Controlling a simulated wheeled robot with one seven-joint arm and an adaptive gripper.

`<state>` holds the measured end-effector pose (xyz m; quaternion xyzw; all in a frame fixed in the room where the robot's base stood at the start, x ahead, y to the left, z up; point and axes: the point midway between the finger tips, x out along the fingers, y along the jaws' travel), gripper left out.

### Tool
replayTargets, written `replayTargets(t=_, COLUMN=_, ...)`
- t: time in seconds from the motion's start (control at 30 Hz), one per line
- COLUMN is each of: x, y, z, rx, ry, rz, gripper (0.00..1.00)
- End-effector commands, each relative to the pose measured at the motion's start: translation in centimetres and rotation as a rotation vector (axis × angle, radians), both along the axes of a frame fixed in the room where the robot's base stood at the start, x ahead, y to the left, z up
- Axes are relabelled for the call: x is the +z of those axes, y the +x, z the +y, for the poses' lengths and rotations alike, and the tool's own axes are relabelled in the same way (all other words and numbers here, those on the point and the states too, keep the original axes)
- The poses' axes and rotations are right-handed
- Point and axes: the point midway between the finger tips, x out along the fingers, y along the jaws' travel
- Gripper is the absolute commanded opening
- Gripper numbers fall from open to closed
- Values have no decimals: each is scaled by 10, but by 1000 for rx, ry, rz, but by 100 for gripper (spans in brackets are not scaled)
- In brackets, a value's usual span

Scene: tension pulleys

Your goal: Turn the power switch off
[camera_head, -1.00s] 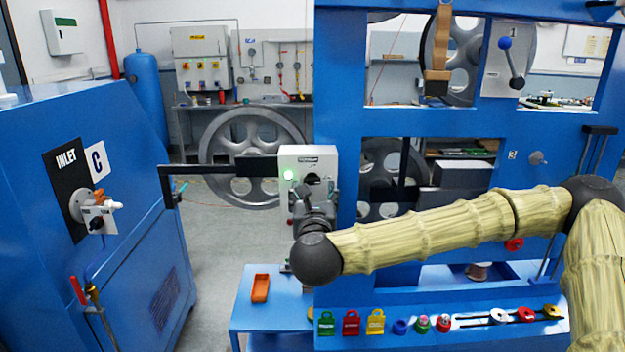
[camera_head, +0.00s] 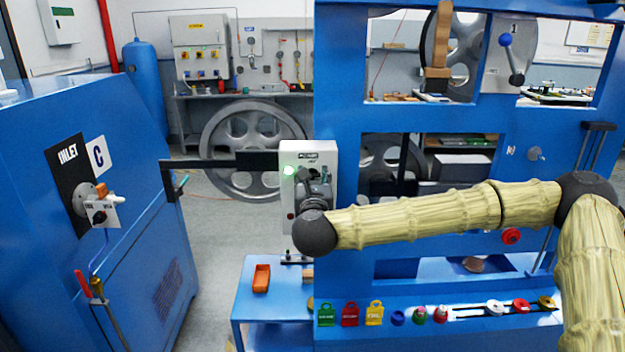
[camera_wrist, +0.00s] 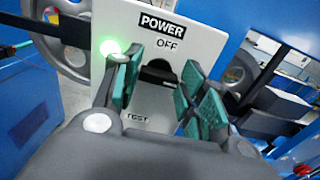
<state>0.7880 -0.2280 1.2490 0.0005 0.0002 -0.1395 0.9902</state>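The power switch panel is a light grey box (camera_head: 290,160) on the blue frame, with a green lamp (camera_wrist: 110,47) lit at its upper left. In the wrist view its face reads POWER, OFF and TEST. A black switch knob (camera_wrist: 158,73) sits below the OFF mark; its exact pointing direction is hard to tell. My gripper (camera_wrist: 162,82) is open, with teal-padded fingers on the left and right of the knob. A gap shows on each side of the knob. In the head view my gripper (camera_head: 316,182) is in front of the panel and hides the knob.
A black bar (camera_head: 215,163) runs left from the panel toward the blue inlet cabinet (camera_head: 130,240). Below are a blue bench with an orange tray (camera_head: 261,278) and a row of coloured tags and knobs (camera_head: 375,313). Large pulley wheels (camera_head: 240,150) stand behind.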

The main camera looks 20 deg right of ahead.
Motion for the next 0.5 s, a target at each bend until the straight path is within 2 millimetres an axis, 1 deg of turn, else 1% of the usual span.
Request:
replayTargets(t=0.03, x=0, y=0, z=0, rx=0, ry=0, rz=0, gripper=26)
replayTargets(t=0.1, x=0, y=0, z=0, rx=0, ry=0, rz=0, gripper=15)
replayTargets(t=0.37, x=0, y=0, z=0, rx=-1, ry=-17, rz=4, gripper=15)
replayTargets(t=0.5, x=-1, y=0, z=0, rx=-1, ry=-62, rz=16, gripper=15)
